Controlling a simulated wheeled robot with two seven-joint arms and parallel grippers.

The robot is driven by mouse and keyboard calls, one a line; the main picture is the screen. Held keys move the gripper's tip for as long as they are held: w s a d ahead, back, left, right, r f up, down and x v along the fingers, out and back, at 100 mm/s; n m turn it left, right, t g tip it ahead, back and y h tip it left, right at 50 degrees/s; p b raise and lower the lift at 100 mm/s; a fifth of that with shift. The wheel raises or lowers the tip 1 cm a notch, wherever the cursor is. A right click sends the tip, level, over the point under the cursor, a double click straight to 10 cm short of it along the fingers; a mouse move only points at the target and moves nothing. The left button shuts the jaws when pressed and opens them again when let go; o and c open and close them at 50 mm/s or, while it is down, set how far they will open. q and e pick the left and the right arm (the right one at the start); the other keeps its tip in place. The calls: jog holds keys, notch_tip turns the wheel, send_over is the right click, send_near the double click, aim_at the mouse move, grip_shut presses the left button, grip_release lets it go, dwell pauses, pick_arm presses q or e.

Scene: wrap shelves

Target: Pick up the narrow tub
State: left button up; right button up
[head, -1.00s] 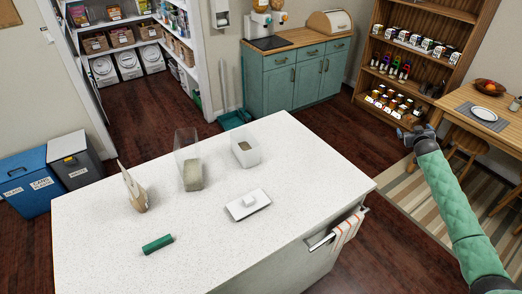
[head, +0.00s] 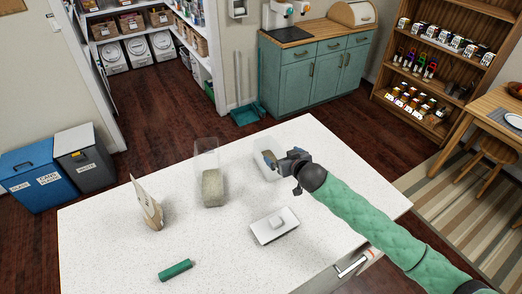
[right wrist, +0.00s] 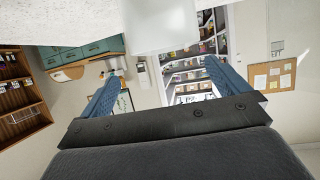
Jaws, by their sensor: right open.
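A small whitish open tub (head: 264,172) stands on the white counter, partly hidden behind my right gripper (head: 276,158). A taller clear tub (head: 207,160) with grainy contents in its bottom stands to its left. I cannot tell for sure which one is the narrow tub. My right gripper is open and empty at the right side of the whitish tub; I cannot tell if they touch. In the right wrist view a pale block (right wrist: 160,28), probably this tub, shows beyond the spread blue fingers (right wrist: 160,85). My left gripper is not in view.
The lid lies in front of the whitish tub. The counter's middle front is clear.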

jog(key=a+b+x, duration=0.1)
jog(key=b+x, duration=0.3)
jog(key=x, duration=0.3)
jog(key=shift+s+f, duration=0.2)
jog(key=shift+s, duration=0.15)
jog(key=shift+s+y, duration=0.1)
jog(key=shift+y, duration=0.2)
jog(key=shift+c, duration=0.9)
jog(key=shift+r, duration=0.1)
jog(key=c, duration=1.4)
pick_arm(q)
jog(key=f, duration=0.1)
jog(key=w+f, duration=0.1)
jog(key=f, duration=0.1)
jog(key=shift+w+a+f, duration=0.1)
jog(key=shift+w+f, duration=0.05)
pick_arm(e)
jog(key=shift+o, duration=0.2)
